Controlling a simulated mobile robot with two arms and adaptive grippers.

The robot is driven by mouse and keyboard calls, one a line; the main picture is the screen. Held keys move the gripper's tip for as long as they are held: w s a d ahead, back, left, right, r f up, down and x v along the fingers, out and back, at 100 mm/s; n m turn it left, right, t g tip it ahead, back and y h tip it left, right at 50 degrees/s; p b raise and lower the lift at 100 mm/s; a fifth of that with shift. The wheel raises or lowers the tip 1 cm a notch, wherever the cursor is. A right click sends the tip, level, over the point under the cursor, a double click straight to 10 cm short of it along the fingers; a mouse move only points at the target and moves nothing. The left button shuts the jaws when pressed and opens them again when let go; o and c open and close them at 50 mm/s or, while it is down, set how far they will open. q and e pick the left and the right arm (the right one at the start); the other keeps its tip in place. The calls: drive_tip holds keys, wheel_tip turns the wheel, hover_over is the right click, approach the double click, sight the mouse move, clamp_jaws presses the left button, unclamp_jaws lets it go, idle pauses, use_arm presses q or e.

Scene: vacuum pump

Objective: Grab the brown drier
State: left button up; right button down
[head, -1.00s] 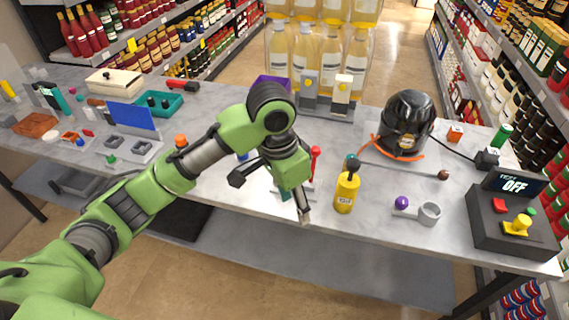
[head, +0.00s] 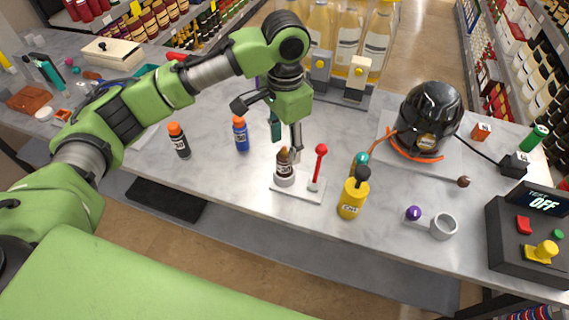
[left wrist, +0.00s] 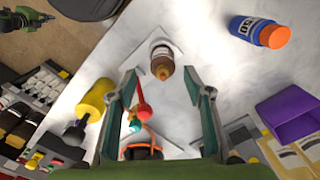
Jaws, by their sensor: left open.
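The brown drier, a small bottle with a brown top and pale lower part (head: 285,168), stands upright on a white plate (head: 306,194) near the table's front edge. A red-knobbed lever (head: 319,165) stands beside it on the same plate. My left gripper (head: 286,141) is open and empty, pointing down just above and behind the bottle. In the left wrist view the drier (left wrist: 161,62) shows centred just beyond the gap between the two open fingertips (left wrist: 160,82). It is not between them. My right gripper is in neither view.
A yellow bottle (head: 352,200) stands right of the plate. A blue bottle (head: 241,134) and a black, orange-capped bottle (head: 179,141) stand left. A black domed pump (head: 430,115), a purple-knobbed valve (head: 414,213) and a control box (head: 520,245) are farther right.

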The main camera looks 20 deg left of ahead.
sight(284, 155)
use_arm(q)
wheel_tip(284, 155, down, 2)
drive_tip(key=shift+a+f+p, duration=0.1)
drive_tip(key=shift+p, duration=0.3)
wheel_tip(284, 155, down, 3)
drive_tip(key=shift+a+f+p, duration=0.15)
drive_tip(key=shift+p, duration=0.25)
drive_tip(key=shift+w+f, duration=0.1)
drive_tip(key=shift+f, duration=0.15)
clamp_jaws()
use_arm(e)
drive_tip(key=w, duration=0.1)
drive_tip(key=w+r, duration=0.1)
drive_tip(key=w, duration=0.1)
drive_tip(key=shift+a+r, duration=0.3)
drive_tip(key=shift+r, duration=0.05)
